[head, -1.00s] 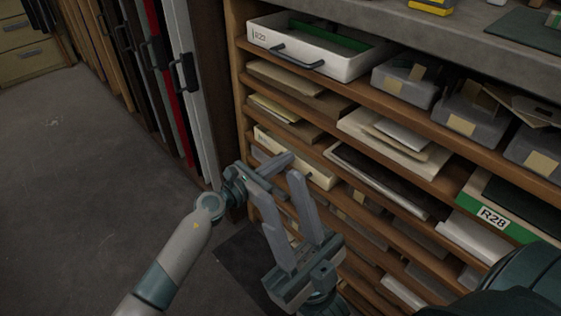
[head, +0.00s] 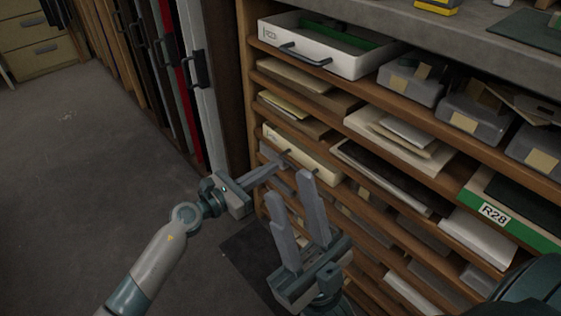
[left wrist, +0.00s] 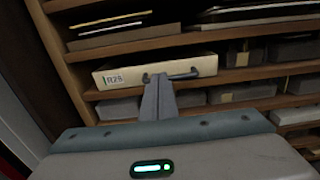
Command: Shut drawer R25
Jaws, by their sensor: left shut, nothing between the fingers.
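A cream drawer (head: 310,160) with a dark handle sits in a low slot of the wooden rack. In the left wrist view, the drawer front (left wrist: 205,66) shows a label starting R2; its last character is hard to read. The front looks nearly level with the shelf edges; any small gap cannot be told. My left gripper (head: 286,156) is shut and empty, pointing at this front beside the handle. In the left wrist view its fingertips (left wrist: 158,80) overlap the handle's left end; contact cannot be told. My right gripper (head: 290,184) is open and empty, in front of the rack.
A white drawer (head: 345,66) with a dark handle stands pulled out at the rack's top. A green-fronted R28 drawer (head: 530,233) is at the lower right. Other slots hold papers and grey boxes (head: 412,85). Upright panels with handles (head: 202,110) stand left; the floor (head: 80,180) there is clear.

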